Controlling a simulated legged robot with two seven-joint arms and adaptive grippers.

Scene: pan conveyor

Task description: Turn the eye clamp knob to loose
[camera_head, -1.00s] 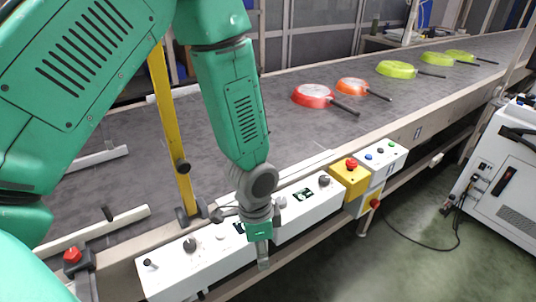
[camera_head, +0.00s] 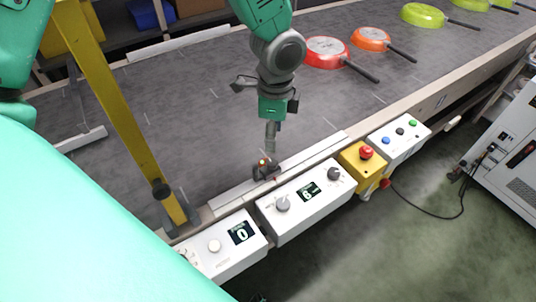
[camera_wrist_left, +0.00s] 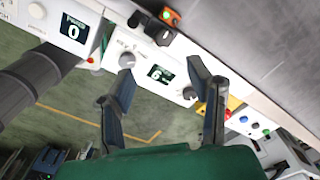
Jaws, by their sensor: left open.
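A small dark sensor eye with a lit orange spot (camera_head: 265,168) sits on the conveyor's near edge strip, behind the white control panels. In the left wrist view the eye (camera_wrist_left: 168,17) shows at the top with orange and green lights, and a dark knob-like part (camera_wrist_left: 164,36) is beside it. I cannot read the clamp's setting. My right gripper is out of view.
The white panel (camera_head: 306,215) with two knobs and a display reading 6 stands in front. Another panel (camera_head: 222,262) reads 0. A yellow box with a red button (camera_head: 362,165) is to the right. A yellow post (camera_head: 118,110) stands left. Several pans, including a red one (camera_head: 327,52), lie on the belt.

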